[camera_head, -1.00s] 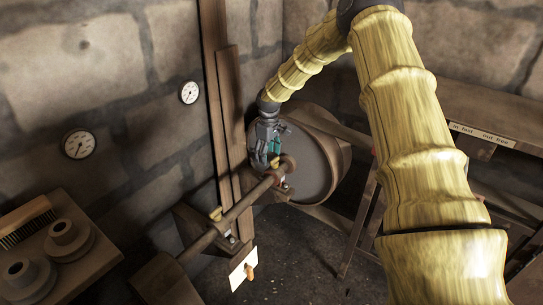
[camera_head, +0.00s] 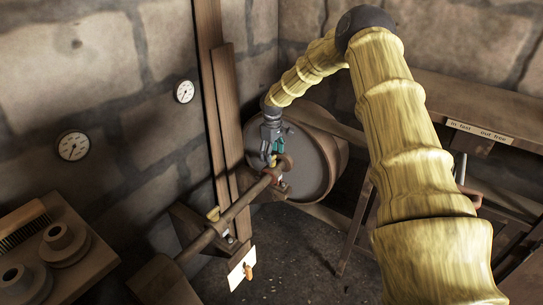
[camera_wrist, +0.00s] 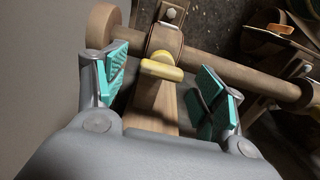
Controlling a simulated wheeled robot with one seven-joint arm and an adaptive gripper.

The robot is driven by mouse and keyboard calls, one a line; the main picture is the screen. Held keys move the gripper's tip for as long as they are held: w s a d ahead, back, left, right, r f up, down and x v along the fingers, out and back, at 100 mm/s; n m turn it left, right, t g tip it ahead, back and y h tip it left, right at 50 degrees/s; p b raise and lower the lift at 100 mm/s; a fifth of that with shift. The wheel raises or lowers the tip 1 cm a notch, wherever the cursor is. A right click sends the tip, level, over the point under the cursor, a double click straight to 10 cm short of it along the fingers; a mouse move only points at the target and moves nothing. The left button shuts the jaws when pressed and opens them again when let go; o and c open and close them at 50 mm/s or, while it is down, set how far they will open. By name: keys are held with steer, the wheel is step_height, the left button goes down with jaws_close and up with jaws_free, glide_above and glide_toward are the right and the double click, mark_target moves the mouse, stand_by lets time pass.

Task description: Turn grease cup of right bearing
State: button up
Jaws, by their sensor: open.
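The grease cup of the right bearing shows in the wrist view as a yellow T-shaped cap (camera_wrist: 162,69) on top of a bearing strap (camera_wrist: 165,38) around the wooden shaft (camera_wrist: 225,68). My gripper (camera_wrist: 165,60) is open, with one teal-padded finger on each side of the cap. I see gaps between the pads and the cap. In the head view my gripper (camera_head: 272,153) points down over the far end of the shaft (camera_head: 240,203), by the large drum (camera_head: 312,160). There the cup is mostly hidden by the fingers.
Another yellow cup (camera_head: 213,214) sits on the nearer bearing. A wooden post (camera_head: 226,130) stands left of my gripper. A white card with an orange knob (camera_head: 242,268) is below the shaft. A labelled bench (camera_head: 490,100) is at right. Two gauges (camera_head: 73,145) hang on the wall.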

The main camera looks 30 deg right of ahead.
steer(key=shift+f, duration=0.55)
steer(key=c, duration=1)
